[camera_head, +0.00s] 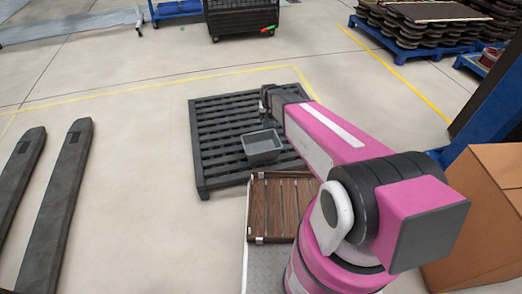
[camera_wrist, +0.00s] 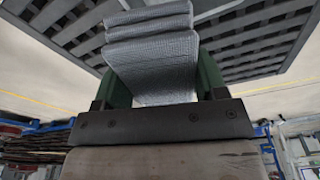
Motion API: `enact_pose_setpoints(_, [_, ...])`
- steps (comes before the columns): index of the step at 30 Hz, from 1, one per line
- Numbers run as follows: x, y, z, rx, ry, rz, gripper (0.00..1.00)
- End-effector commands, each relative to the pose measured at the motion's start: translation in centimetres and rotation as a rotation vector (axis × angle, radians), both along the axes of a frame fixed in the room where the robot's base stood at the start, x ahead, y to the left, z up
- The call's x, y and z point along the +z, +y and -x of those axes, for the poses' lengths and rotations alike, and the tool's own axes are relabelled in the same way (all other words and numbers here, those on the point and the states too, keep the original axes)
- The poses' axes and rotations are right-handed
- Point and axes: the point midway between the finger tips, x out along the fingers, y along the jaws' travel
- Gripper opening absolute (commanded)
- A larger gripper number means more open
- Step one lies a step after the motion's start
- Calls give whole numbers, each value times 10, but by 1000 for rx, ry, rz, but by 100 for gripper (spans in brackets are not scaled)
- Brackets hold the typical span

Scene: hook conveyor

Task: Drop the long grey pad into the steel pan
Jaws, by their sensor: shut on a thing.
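The grey pad (camera_wrist: 155,75) is a textured, ribbed grey piece between the green fingers of my gripper (camera_wrist: 160,82) in the wrist view. My gripper is shut on it, and the pad's far end extends toward the top of that picture. The grey steel pan (camera_head: 262,146) sits on the dark slatted pallet (camera_head: 205,165) in the head view and looks empty. My gripper (camera_head: 266,103) is above the pallet there, just beyond the pan in the picture. The pad cannot be made out clearly in the head view.
A brown slatted wooden rack (camera_head: 281,208) lies nearer than the pallet. A cardboard box (camera_head: 485,215) and a blue post (camera_head: 490,115) stand at the right. Two long dark beams (camera_head: 52,200) lie at the left. The floor between them and the pallet is clear.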

Motion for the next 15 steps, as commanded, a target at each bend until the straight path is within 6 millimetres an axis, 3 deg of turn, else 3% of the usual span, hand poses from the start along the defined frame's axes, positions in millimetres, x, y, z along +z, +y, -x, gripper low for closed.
enact_pose_setpoints(1, [-17,6,-1,3,3,1,43])
enact_pose_setpoints(6, [-46,18,2,5,1,0,43])
enact_pose_setpoints(15, [-62,20,3,5,0,-1,43])
